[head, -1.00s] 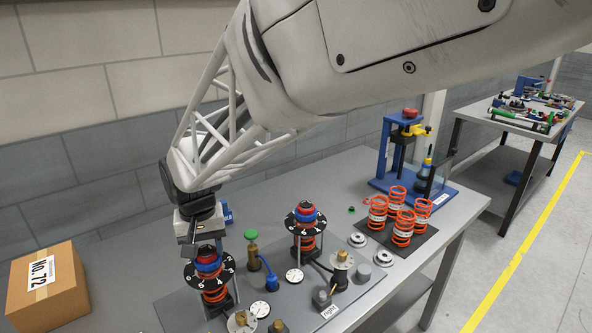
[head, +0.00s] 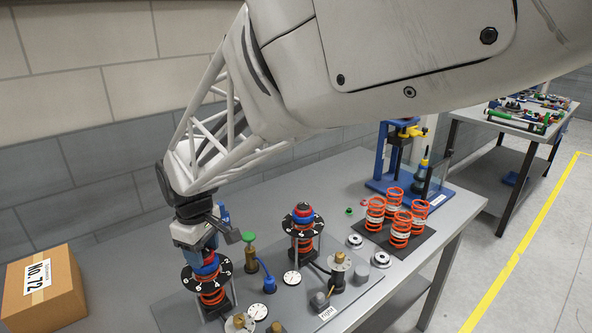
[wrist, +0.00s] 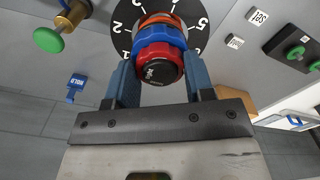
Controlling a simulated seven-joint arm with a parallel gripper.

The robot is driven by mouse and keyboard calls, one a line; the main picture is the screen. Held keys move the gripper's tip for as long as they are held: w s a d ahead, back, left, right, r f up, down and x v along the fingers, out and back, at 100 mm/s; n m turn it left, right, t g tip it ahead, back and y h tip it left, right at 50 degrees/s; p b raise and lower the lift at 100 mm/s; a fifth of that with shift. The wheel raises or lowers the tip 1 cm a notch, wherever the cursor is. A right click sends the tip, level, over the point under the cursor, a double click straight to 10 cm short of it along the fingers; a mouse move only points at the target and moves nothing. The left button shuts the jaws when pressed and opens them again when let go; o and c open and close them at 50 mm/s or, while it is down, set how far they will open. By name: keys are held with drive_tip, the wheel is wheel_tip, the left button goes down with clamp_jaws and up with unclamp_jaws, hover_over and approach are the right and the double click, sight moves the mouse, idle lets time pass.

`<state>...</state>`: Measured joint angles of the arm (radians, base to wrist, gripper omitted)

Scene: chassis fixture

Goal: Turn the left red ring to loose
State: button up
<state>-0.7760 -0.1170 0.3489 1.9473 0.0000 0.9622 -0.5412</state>
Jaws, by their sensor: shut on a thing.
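The left red ring (wrist: 160,62) sits on top of the left spring unit, with a black cap in its middle. A blue ring (wrist: 160,40) lies directly beneath it, above a black numbered dial (wrist: 195,22). In the head view the same unit shows its red ring (head: 210,258), mostly covered by my gripper, and an orange spring (head: 212,297). My gripper (wrist: 160,72) points down from above, its two blue fingers on opposite sides of the red ring, shut on it. The exact finger contact is hard to see.
A second spring unit with its own red ring (head: 303,207) stands to the right. A green-topped brass post (head: 249,240) stands close beside my gripper. A cardboard box (head: 45,288) is at the left. Several orange springs (head: 400,230) stand on a black mat.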

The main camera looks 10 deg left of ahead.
drive_tip(key=shift+n, duration=0.5)
drive_tip(key=o, duration=0.9)
drive_tip(key=shift+r, duration=0.1)
drive_tip(key=shift+r, duration=3.85)
